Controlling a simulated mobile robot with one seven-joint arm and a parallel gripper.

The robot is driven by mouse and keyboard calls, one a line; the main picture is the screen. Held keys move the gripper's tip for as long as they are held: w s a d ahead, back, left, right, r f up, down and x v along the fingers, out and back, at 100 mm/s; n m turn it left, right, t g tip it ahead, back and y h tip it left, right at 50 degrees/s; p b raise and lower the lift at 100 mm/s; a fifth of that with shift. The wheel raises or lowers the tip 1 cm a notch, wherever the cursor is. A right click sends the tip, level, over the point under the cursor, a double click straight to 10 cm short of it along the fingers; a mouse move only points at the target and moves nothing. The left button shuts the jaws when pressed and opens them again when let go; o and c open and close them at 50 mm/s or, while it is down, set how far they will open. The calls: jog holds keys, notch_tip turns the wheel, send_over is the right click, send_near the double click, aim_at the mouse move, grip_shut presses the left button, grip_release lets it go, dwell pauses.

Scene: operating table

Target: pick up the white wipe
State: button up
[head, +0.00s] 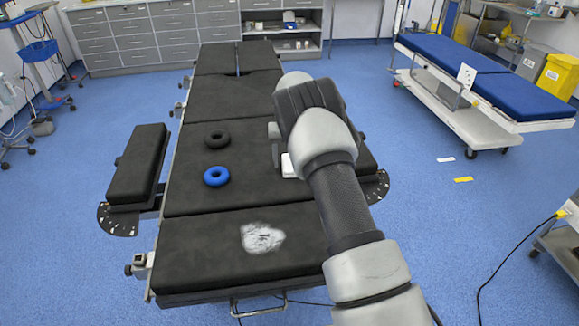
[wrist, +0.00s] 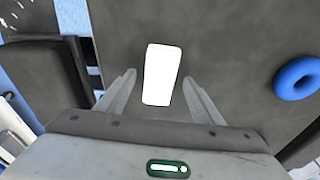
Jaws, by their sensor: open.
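The white wipe (wrist: 162,74) is a flat white rectangle lying on the dark operating table (wrist: 225,30), near the middle of the wrist view. My gripper (wrist: 159,77) is open, with one finger to the left and one to the right of the wipe in the picture. Nothing is held. The height of the fingers above the wipe is hard to tell. In the head view my arm hides most of this area, and a small white patch (head: 288,165) shows beside my wrist; I cannot tell whether it is the wipe.
A side armboard (head: 138,165) stands at left. A blue-topped trolley (head: 455,52) is far right.

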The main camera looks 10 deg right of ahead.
aim_at(290, 162)
jog(key=c, duration=1.1)
jog(key=shift+r, duration=0.15)
notch_tip(290, 162, up, 10)
jog(key=shift+f+p, duration=0.1)
jog(key=shift+p, duration=0.5)
